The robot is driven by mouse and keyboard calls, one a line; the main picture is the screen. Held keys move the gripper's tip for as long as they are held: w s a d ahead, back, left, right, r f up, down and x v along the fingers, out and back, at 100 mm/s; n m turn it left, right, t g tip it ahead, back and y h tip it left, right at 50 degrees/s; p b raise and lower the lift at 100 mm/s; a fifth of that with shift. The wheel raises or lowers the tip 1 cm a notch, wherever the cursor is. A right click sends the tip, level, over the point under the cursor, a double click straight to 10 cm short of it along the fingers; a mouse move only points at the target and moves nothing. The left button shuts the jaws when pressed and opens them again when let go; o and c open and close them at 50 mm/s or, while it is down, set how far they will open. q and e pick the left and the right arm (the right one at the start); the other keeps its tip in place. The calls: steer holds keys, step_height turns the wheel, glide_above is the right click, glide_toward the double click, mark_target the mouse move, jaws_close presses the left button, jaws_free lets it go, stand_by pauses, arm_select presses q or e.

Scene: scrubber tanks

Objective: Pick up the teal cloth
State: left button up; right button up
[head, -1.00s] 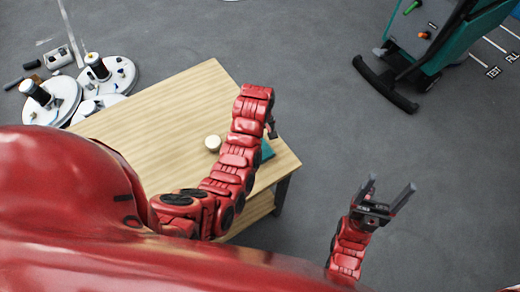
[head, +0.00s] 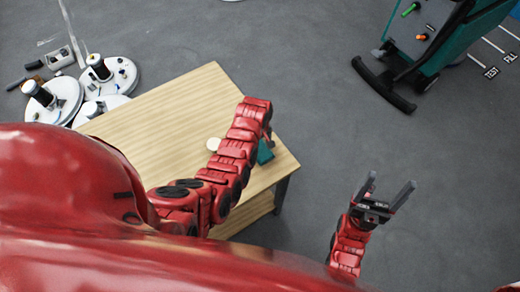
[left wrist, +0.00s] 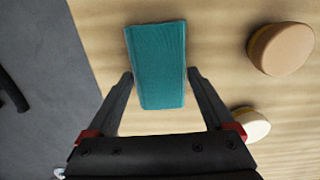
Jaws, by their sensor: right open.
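The teal cloth (left wrist: 157,62) lies on the wooden table. In the left wrist view it reaches between the two fingers of my left gripper (left wrist: 160,82), which stand apart on either side of it. In the head view the cloth (head: 265,152) shows partly behind my left arm, near the table's right corner. The left gripper's fingers (head: 268,133) are mostly hidden there by the arm. My right gripper (head: 384,195) is open and empty, over the floor to the right of the table.
The wooden table (head: 170,110) is mostly bare. A pale round object (head: 213,144) stands left of the cloth; the left wrist view shows two round objects, a larger one (left wrist: 281,48) and a smaller one (left wrist: 250,124). White discs (head: 62,97) lie beyond the table. A teal-and-black machine (head: 440,45) stands at upper right.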

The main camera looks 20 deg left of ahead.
arm_select(q)
steer(key=c, duration=0.7)
steer(key=shift+r, duration=0.1)
steer(key=shift+w+r+b, duration=0.1)
steer(key=shift+r+b, duration=0.45)
steer(key=shift+r, duration=0.2)
step_height(320, 180, up, 6)
steer(key=shift+f+b, duration=0.2)
steer(key=shift+b, duration=0.7)
step_height(320, 180, up, 3)
steer(key=shift+f+p, duration=0.1)
steer(key=shift+p, duration=1.1)
